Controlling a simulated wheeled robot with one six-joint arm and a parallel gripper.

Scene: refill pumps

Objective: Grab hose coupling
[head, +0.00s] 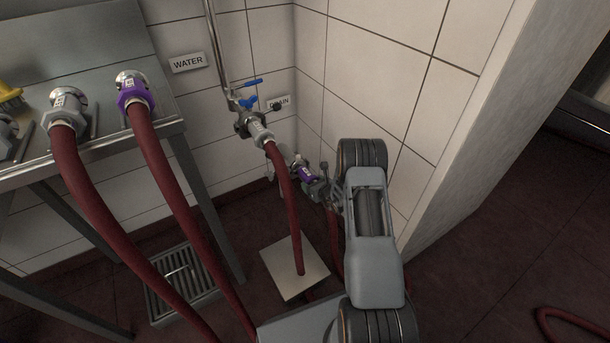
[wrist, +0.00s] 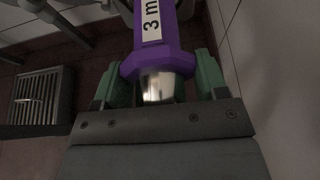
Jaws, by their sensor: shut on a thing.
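A purple hose coupling (wrist: 155,50) with a white "3 m" label fills the upper middle of the wrist view. The two green-tipped fingers of my gripper (wrist: 160,88) are on either side of its metal end, shut on it. In the head view the purple coupling (head: 308,175) is low by the tiled wall near the drain sign, with my gripper (head: 322,187) at its right end, partly hidden by my arm. A red hose runs down near it.
Another purple coupling (head: 133,92) and a grey one (head: 66,108) sit on the metal bench (head: 165,128) with red hoses hanging. A floor grate (head: 182,285) lies below; the wall corner (head: 470,130) is right of my arm.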

